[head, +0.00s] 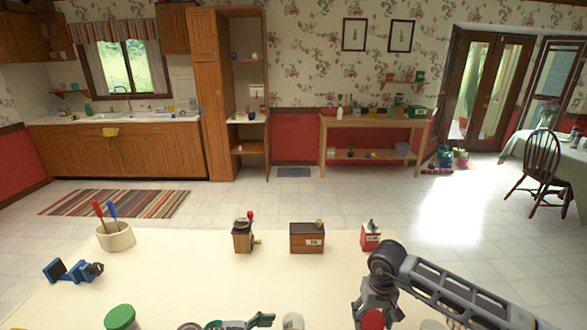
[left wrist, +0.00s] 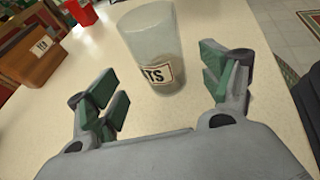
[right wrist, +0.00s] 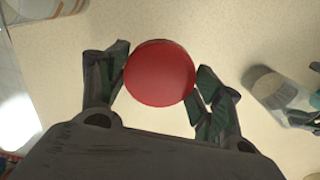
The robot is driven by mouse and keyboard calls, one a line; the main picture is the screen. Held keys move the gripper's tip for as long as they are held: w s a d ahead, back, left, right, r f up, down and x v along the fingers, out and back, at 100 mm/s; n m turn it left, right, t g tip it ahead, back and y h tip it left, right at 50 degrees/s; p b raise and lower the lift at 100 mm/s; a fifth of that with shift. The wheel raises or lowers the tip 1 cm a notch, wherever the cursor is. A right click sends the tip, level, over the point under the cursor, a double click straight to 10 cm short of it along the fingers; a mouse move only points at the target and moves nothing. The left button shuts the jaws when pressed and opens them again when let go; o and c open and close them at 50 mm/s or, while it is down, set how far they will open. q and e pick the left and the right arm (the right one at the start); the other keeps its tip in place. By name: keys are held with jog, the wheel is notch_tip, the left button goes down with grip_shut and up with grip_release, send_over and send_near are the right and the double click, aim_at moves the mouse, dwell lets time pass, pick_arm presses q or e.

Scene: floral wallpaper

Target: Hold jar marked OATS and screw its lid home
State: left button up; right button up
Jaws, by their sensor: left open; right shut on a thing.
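The OATS jar (left wrist: 150,45) is clear glass with no lid on it and some pale contents low down. Its label shows only "TS" in the left wrist view. It stands on the table and also shows at the bottom edge of the head view (head: 293,322). My left gripper (left wrist: 164,75) is open, its fingers on either side of the jar with gaps showing. My right gripper (right wrist: 163,75) is shut on a round red lid (right wrist: 160,72), apart from and to the right of the jar in the head view. The red lid also shows there (head: 372,320).
A green-lidded jar (head: 121,318) stands front left, and another clear glass jar (right wrist: 40,8) is beside my right gripper. A grinder (head: 243,236), a TEA box (head: 307,239), a red tin (head: 370,238), a cream pot (head: 116,238) and a blue clamp-like tool (head: 72,270) stand farther back. The mid-table is clear.

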pick_arm(q)
jog(key=shift+x, duration=0.85)
jog(key=shift+b+x, duration=0.5)
jog(key=shift+x, duration=1.9)
pick_arm(e)
jog(key=shift+f, duration=0.45)
pick_arm(q)
jog(key=shift+c, duration=0.2)
jog(key=c, duration=1)
pick_arm(e)
jog(key=shift+a, duration=0.15)
